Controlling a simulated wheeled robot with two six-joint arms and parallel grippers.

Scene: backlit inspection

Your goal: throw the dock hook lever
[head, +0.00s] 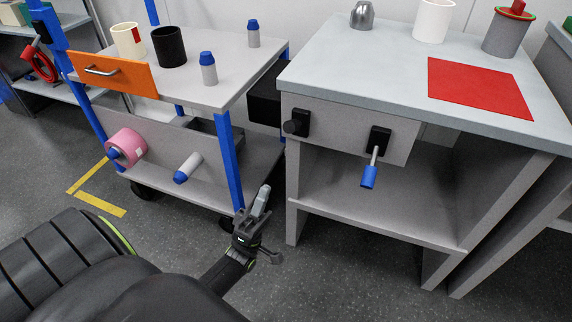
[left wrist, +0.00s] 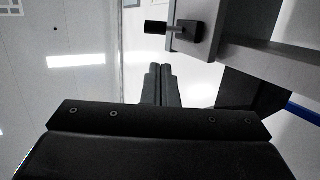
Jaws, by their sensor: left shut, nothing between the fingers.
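A lever with a blue grip (head: 368,176) hangs on a short metal rod from a black plate on the front panel of the grey bench. A black-gripped handle (head: 296,126) on a second black plate sits left of it on the same panel. Which one is the dock hook lever is not marked. My left gripper (head: 261,201) is shut and empty, low in front of the gap between cart and bench, apart from both handles. In the left wrist view its closed fingers (left wrist: 162,86) point forward, and a dark handle (left wrist: 156,27) on a rod shows above them.
The grey bench (head: 345,60) carries a red mat (head: 478,88) and several containers. The cart (head: 215,92) at left has an orange drawer front (head: 113,73), cups and bottles on top, and a pink roll (head: 127,147) below. Floor before the bench is clear.

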